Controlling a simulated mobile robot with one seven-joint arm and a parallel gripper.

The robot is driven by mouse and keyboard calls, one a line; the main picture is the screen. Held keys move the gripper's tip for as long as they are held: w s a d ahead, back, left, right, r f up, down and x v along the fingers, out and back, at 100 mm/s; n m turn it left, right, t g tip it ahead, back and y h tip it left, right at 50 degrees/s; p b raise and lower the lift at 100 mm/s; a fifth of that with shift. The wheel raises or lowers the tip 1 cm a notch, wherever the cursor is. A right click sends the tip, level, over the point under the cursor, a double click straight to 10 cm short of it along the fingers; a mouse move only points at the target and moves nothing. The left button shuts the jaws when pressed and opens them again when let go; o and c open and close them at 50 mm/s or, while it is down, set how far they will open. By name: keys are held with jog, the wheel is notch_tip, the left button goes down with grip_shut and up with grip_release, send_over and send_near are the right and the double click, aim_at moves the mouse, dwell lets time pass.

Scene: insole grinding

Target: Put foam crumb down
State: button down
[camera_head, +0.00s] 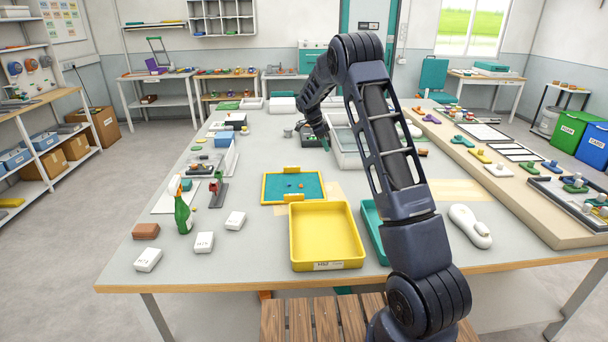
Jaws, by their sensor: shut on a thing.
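My gripper (325,142) is at the far middle of the table, low over the surface beside a pale, open-topped tray (346,158). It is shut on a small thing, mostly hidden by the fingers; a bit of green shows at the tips. I cannot make out the foam crumb's shape or whether it touches the table. Small orange-red bits (300,186) lie on a teal mat with a yellow frame (266,188), nearer to me and left of the gripper.
A yellow bin (326,232) stands at the front middle, with a teal tray (371,230) right of it, partly behind my arm. A green bottle (183,213) and white blocks (204,242) stand front left. A white tool (469,226) lies right. A raised bench runs along the right.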

send_over(295, 184)
jog(key=a, duration=0.1)
notch_tip(295, 184, down, 19)
jog(key=shift+a+f, duration=0.1)
jog(key=shift+f, duration=0.1)
dwell(0.3)
jog(key=shift+f, duration=0.15)
jog(key=c, duration=1.5)
grip_release()
jog(key=shift+o, duration=0.2)
